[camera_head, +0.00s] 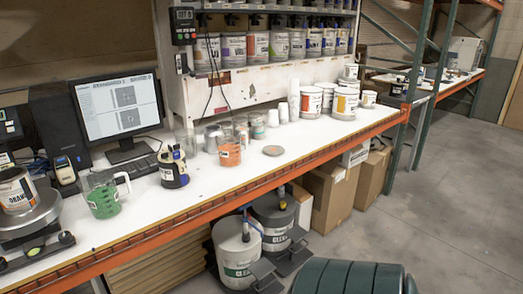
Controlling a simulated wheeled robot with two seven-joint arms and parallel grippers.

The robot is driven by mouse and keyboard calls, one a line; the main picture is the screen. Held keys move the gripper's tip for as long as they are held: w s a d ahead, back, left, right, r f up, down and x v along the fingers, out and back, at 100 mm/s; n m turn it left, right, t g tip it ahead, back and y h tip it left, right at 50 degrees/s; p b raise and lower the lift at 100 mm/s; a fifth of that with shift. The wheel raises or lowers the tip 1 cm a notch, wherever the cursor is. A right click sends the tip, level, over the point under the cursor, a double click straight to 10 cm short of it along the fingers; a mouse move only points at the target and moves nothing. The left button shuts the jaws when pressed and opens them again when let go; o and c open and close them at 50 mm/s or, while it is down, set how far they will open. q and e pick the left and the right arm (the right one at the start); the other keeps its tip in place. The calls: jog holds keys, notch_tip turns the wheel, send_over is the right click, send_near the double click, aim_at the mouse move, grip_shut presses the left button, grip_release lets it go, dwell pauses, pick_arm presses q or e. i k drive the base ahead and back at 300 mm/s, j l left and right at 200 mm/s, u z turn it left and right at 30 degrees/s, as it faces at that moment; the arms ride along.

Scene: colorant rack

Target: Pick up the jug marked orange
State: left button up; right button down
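A small clear jug with orange contents and a pale label (229,154) stands upright on the white bench top, left of the middle. A larger clear jug with green contents and a handle (103,196) stands nearer the front left. A can whose label seems to read "ORAN..." (16,194) stands on a round platform at the far left edge. Neither of my grippers shows in the head view.
A dark container holding tools (174,170) stands between the two jugs. A flat round disc (272,151) lies right of the orange jug. Clear and white cups stand behind it. A monitor (119,108) is at left. The front bench strip is mostly clear. Pails (237,250) stand below.

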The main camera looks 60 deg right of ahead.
aim_at(228, 141)
jog(key=z, duration=1.8)
